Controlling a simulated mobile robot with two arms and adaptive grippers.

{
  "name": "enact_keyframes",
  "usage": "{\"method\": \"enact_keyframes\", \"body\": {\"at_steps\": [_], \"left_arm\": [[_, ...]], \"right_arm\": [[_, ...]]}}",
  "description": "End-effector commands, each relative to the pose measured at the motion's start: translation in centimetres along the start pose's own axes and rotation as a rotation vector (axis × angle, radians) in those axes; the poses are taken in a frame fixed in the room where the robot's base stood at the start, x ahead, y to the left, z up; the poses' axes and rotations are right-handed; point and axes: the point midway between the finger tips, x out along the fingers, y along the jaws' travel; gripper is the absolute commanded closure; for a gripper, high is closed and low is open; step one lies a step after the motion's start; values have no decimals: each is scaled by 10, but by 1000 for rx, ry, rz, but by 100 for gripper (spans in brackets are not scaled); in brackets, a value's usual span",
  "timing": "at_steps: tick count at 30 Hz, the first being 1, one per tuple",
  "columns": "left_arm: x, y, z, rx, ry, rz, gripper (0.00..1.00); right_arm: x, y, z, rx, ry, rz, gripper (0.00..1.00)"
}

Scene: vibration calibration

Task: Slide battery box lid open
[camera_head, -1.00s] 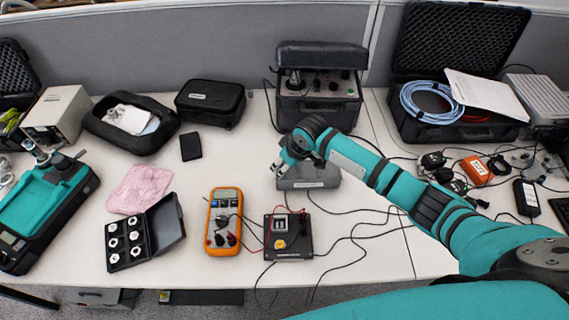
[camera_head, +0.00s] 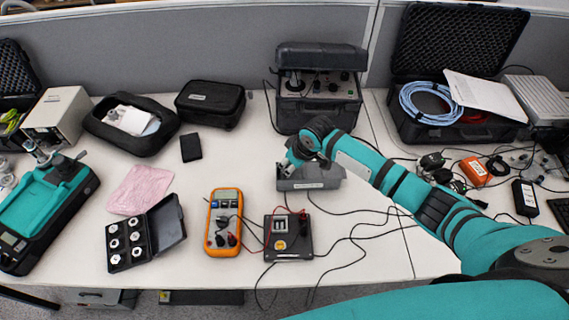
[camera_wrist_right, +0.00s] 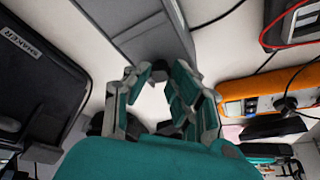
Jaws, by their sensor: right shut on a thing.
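The grey battery box (camera_head: 318,184) lies on the white table in the middle of the head view, partly hidden behind my right gripper and wrist. My right gripper (camera_head: 285,168) is at the box's left end. In the right wrist view the long grey box (camera_wrist_right: 112,18) runs up from between the fingertips, and my right gripper (camera_wrist_right: 163,76) is shut on the end of its lid. The exact contact is small and hard to make out. My left gripper is not in view.
Behind the box stands a black shaker case (camera_head: 320,112). In front are a black terminal box (camera_head: 272,250) with thin cables and an orange multimeter (camera_head: 224,250).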

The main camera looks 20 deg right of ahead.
Motion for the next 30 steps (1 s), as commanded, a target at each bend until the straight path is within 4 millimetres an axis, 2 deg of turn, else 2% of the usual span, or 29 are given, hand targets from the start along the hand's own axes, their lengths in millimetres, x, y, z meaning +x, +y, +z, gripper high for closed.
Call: {"method": "enact_keyframes", "body": {"at_steps": [1, 7, 12, 18, 24, 30], "left_arm": [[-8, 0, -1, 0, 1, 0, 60], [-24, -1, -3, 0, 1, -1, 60], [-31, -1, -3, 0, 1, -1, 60], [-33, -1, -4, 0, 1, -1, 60], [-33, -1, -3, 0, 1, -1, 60], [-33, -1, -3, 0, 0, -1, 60]], "right_arm": [[-6, 9, 7, 3, -4, 5, 100], [-20, 45, 41, 4, -6, 5, 100], [-31, 77, 70, 3, -5, 6, 100], [-40, 104, 95, 2, -3, 5, 100], [-45, 117, 107, 2, -1, 3, 100], [-46, 119, 108, 0, 1, 2, 100]]}}
